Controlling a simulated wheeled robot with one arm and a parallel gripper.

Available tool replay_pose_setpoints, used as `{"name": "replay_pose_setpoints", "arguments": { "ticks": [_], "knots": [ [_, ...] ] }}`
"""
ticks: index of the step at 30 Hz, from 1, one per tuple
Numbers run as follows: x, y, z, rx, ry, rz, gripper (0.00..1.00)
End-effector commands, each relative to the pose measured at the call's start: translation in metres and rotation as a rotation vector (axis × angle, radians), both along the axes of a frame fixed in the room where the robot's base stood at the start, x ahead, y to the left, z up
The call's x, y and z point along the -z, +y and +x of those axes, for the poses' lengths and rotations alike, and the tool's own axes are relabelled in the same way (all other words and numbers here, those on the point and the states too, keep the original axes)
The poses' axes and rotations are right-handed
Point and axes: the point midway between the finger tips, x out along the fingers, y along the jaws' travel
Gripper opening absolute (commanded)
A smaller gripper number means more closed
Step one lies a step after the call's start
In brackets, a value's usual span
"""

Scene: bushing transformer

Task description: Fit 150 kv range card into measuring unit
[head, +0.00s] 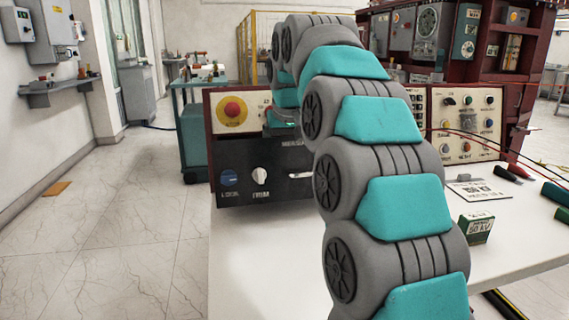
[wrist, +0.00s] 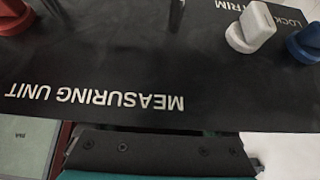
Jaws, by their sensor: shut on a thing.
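The measuring unit (head: 265,160) has a black front with a blue LOCK knob and a white TRIM knob, at the centre left of the head view. In the wrist view its black panel (wrist: 110,65) and its lettering fill the picture upside down. My gripper (head: 281,124) is at the top of this panel, mostly hidden behind my arm. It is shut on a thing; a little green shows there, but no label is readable. A dark bar with screws and a teal part cross the bottom of the wrist view. Whether the held card touches the unit cannot be told.
A small green labelled box or card (head: 477,230) stands on the white table (head: 250,262), right of my arm. A red button (head: 232,111) sits above the unit. The table front left is clear.

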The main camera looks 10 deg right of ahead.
Motion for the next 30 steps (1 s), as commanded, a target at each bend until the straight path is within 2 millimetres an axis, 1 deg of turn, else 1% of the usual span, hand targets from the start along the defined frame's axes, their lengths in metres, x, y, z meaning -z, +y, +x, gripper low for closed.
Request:
{"name": "replay_pose_setpoints", "arguments": {
  "ticks": [2,3,6,14,17,20,27,30],
  "knots": [
    [-0.001,0.0,-0.001,-0.001,0.002,0.0,0.0],
    [-0.001,0.0,-0.001,-0.001,0.002,0.0,0.89],
    [-0.001,0.0,-0.001,0.0,0.002,0.0,1.0],
    [-0.002,0.0,-0.001,0.0,0.001,0.0,1.0],
    [-0.006,0.0,-0.002,0.0,-0.001,0.0,1.0],
    [-0.015,0.0,-0.004,0.0,-0.005,0.0,1.0],
    [-0.044,0.0,-0.017,0.0,-0.004,0.001,1.0],
    [-0.053,0.0,-0.02,0.0,-0.003,0.001,1.0]
  ]
}}
